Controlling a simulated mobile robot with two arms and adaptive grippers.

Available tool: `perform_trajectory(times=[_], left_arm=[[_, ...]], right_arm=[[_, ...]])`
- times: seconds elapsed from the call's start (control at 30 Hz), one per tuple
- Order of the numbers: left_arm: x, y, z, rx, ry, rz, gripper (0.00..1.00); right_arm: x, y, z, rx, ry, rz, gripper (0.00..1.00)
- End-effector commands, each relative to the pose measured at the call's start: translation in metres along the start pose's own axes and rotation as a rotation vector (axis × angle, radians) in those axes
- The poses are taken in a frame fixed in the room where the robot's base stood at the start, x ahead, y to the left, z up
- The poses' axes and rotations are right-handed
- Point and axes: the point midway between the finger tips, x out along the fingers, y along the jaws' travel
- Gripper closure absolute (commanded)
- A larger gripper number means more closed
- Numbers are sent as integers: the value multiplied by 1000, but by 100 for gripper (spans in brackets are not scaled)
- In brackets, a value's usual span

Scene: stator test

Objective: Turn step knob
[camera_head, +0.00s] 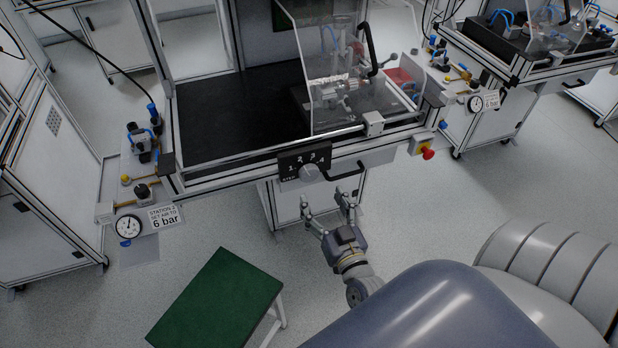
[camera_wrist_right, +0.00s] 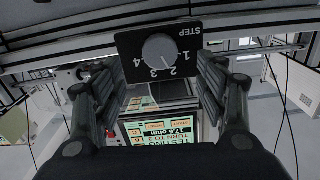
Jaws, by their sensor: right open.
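The step knob (camera_head: 310,172) is a round grey knob on a black panel (camera_head: 288,161) marked STEP and 1 to 4, at the front edge of the test bench. In the right wrist view the knob (camera_wrist_right: 160,50) is seen face on and upside down, its panel (camera_wrist_right: 128,42) behind it. Which number it points to is not clear. My right gripper (camera_head: 328,203) is open and empty, just below and in front of the knob. In the right wrist view its fingers (camera_wrist_right: 158,76) stand apart on either side, not touching the knob. My left gripper is out of view.
A black handle (camera_head: 346,172) sits right of the panel, and a red emergency button (camera_head: 428,153) farther right. A clear guard (camera_head: 340,70) covers the fixture. A lit screen (camera_wrist_right: 165,132) with upside-down text shows in the wrist view. A green-topped stool (camera_head: 218,300) stands lower left.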

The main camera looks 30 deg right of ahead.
Motion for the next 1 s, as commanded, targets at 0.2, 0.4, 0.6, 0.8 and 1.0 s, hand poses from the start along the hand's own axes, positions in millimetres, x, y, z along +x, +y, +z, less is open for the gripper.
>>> perform_trajectory(times=[0.2, 0.4, 0.6, 0.8, 1.0], left_arm=[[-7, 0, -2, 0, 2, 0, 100], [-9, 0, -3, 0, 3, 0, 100], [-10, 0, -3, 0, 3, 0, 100], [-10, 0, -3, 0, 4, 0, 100], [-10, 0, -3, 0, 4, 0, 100]], right_arm=[[41, 0, -2, 1, 2, 0, 34], [68, 0, 0, 1, -1, -1, 34], [81, 0, 0, 0, -2, 0, 34], [82, 0, 1, 0, -2, 0, 34], [82, 0, 1, 0, -2, 0, 59]])
